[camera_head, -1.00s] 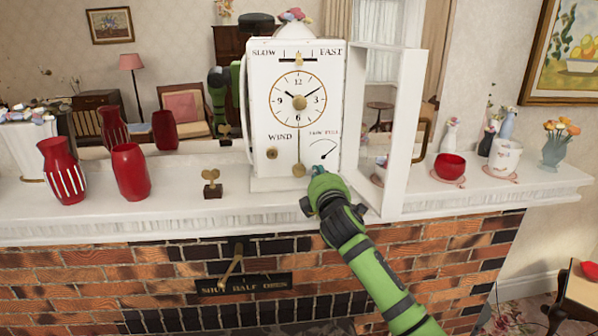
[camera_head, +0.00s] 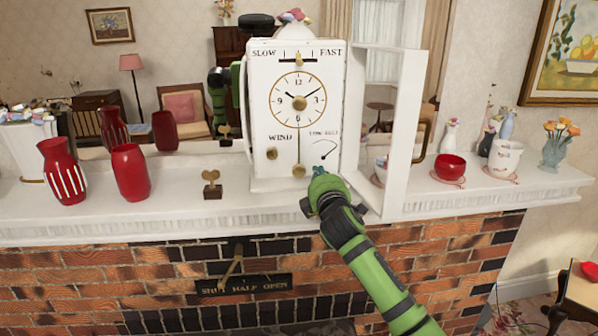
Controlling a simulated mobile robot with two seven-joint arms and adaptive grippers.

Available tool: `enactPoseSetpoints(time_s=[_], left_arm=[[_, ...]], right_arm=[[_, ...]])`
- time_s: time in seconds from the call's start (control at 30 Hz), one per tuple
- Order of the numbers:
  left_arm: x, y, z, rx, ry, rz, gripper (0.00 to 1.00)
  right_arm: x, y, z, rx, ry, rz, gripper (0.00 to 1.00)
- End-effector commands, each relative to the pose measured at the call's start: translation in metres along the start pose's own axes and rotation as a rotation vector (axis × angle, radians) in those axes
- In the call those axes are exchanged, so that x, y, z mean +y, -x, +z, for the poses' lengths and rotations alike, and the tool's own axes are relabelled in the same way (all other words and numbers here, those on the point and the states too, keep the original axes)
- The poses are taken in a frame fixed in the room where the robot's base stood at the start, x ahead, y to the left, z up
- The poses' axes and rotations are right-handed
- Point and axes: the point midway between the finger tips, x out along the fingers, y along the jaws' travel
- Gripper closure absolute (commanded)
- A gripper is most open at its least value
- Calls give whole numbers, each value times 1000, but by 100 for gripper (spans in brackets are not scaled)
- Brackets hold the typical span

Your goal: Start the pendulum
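The white clock (camera_head: 262,110) stands on the mantel with its round dial toward me. Its pendulum (camera_head: 299,171) hangs below the dial, a thin rod with a round brass bob near the bottom of the face. The clock's door (camera_head: 401,130) stands open to the right. My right gripper (camera_head: 322,174) is just right of the bob, in front of the clock's lower right corner. Its fingers are small and mostly hidden behind its green body, so their opening is unclear. A gap shows between bob and gripper. My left gripper is not clearly seen.
A brass winding key (camera_head: 212,185) stands on the mantel (camera_head: 185,200) left of the clock. Red vases (camera_head: 131,172) stand farther left. A red bowl (camera_head: 451,166), white cup (camera_head: 504,157) and flower vase (camera_head: 556,145) stand to the right. A brass lever is below.

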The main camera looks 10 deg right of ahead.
Motion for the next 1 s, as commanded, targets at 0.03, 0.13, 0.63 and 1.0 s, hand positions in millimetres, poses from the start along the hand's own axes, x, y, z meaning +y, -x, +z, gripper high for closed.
enactPoseSetpoints(time_s=[0.03, 0.13, 0.63, 1.0], left_arm=[[0, 0, 0, 0, 0, 0, 61], [0, 0, 0, 0, 0, 0, 61], [0, -4, 0, 0, 0, 0, 61], [0, -6, 1, 0, 0, 0, 61]], right_arm=[[0, 0, 0, 0, 0, 0, 100], [0, 0, -1, 0, 0, 0, 100], [0, 0, -16, 0, 0, 0, 100], [0, 0, -28, 1, -1, 0, 100]])
